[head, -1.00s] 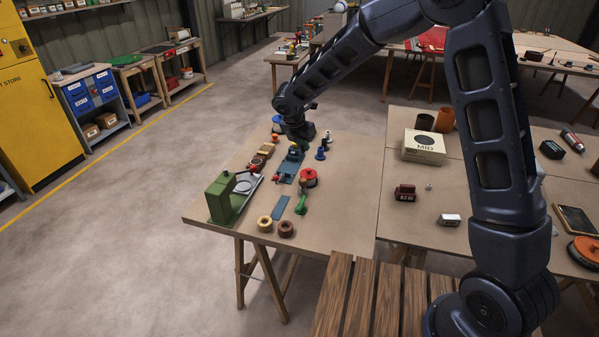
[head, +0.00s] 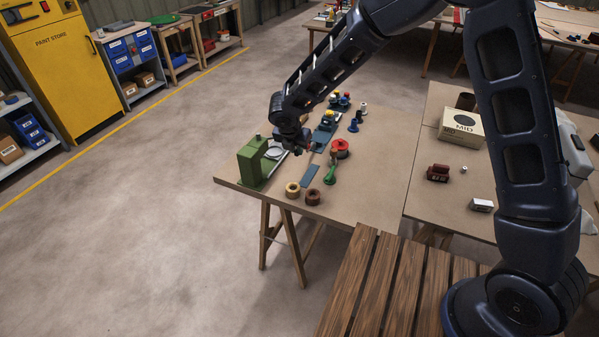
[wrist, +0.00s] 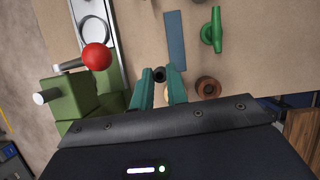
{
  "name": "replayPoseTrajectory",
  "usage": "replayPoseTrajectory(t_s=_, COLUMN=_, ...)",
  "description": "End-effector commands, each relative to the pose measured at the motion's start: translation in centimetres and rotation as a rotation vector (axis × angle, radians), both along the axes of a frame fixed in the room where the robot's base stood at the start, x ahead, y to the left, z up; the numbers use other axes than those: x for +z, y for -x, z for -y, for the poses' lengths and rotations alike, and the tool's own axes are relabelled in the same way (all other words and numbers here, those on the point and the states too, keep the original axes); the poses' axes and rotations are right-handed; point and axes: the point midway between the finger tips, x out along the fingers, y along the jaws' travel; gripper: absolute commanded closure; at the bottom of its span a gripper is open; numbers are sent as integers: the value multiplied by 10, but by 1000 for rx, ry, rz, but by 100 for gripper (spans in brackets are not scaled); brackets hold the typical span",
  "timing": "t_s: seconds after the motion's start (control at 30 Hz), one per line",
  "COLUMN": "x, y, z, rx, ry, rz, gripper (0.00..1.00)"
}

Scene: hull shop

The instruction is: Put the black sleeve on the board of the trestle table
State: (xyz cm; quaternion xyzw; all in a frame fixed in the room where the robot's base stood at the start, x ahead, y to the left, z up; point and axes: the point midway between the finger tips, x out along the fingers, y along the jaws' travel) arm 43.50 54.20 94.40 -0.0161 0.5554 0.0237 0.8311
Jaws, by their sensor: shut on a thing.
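In the wrist view my gripper (wrist: 160,76) is shut on a small black sleeve (wrist: 159,74), held between its teal fingertips. The sleeve's open end faces the camera. In the head view my gripper (head: 302,148) is above the left part of the trestle table, beside the green press; the sleeve cannot be made out there. The table's board (head: 368,195) is light brown and bare at its front right. In the wrist view the board (wrist: 245,60) lies below the sleeve; the gap between them cannot be told.
The green press (head: 253,162) has a red ball knob (wrist: 96,57) left of my fingers. A blue strip (wrist: 175,40), a green-handled tool (wrist: 211,30) and a brown ring (wrist: 208,87) lie nearby. A pale ring (head: 292,189) sits near the front edge. A slatted surface (head: 385,290) is in front.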

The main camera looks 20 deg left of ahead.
Motion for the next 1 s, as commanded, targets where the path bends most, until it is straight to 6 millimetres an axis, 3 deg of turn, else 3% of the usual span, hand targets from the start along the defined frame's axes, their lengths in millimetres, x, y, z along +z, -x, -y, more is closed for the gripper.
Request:
replayPoseTrajectory(t_s=0.2, x=-49, y=1, z=0, rx=2, ry=4, rz=-1, gripper=100)
replayPoseTrajectory(t_s=0.33, x=-70, y=1, z=0, rx=1, ry=3, rz=-1, gripper=100)
replayPoseTrajectory(t_s=1.0, x=-126, y=0, z=0, rx=-1, ry=-1, rz=0, gripper=100)
